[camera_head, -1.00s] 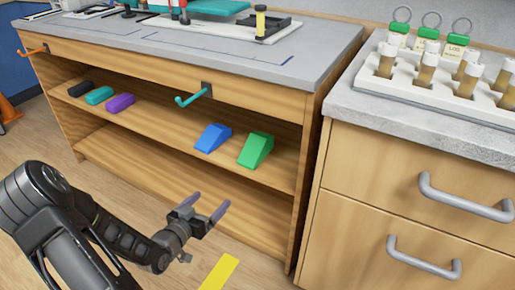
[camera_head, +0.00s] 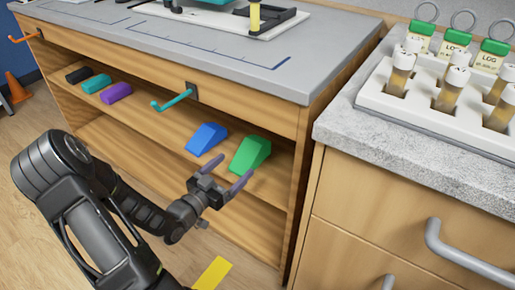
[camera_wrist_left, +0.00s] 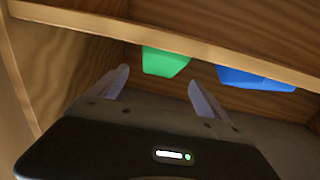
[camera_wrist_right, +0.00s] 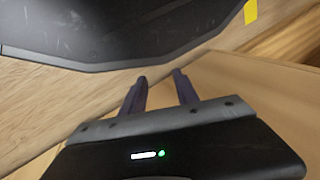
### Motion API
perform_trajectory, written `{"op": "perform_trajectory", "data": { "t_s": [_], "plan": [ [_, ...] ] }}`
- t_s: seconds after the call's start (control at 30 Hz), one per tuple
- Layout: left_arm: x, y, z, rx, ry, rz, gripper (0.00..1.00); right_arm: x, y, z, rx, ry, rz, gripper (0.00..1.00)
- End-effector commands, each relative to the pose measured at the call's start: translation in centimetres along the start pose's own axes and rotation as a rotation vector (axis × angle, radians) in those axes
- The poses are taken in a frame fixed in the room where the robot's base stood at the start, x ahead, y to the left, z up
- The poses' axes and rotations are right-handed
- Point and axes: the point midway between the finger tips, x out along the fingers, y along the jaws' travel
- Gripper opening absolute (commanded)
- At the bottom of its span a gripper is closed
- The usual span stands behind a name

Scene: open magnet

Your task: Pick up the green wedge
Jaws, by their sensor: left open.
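The green wedge (camera_head: 251,153) lies on the upper inner shelf of the wooden bench, near its right end. In the left wrist view the green wedge (camera_wrist_left: 164,62) shows beyond and between my open fingers, partly cut off by the shelf edge above it in the picture. My left gripper (camera_head: 228,171) is open and empty, just in front of the shelf, with its fingertips close to the wedge in the head view. In the left wrist view my left gripper (camera_wrist_left: 157,82) also shows apart fingers. My right gripper (camera_wrist_right: 160,78) shows only in its own wrist view, fingers apart, nothing between them.
A blue wedge (camera_head: 206,138) sits left of the green one. Purple (camera_head: 117,92), teal (camera_head: 97,83) and black (camera_head: 78,74) blocks lie farther left. A teal hook (camera_head: 172,101) sticks out above the shelf. A drawer cabinet (camera_head: 375,215) stands at the right.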

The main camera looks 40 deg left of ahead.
Motion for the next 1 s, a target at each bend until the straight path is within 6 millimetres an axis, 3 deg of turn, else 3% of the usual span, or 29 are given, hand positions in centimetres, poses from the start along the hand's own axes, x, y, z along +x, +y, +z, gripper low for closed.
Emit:
{"op": "perform_trajectory", "data": {
  "t_s": [0.27, 0.53, 0.87, 1.0],
  "plan": [
    [0.1, 0.0, 0.0, 0.000, -0.001, 0.000, 0.87, 0.0, 0.0, 0.0, 0.000, -0.001, 0.000, 0.36],
    [2.4, 0.0, 0.2, -0.001, 0.000, 0.000, 0.87, 0.6, 0.4, -0.1, 0.002, 0.003, 0.002, 0.36],
    [2.7, 0.0, 0.1, 0.000, 0.000, 0.000, 0.87, 0.6, 0.4, -0.2, 0.003, 0.005, 0.002, 0.36],
    [3.7, 0.0, 0.4, -0.001, 0.000, 0.000, 0.87, 1.3, 0.6, -0.2, 0.003, 0.007, 0.003, 0.36]
  ]
}}
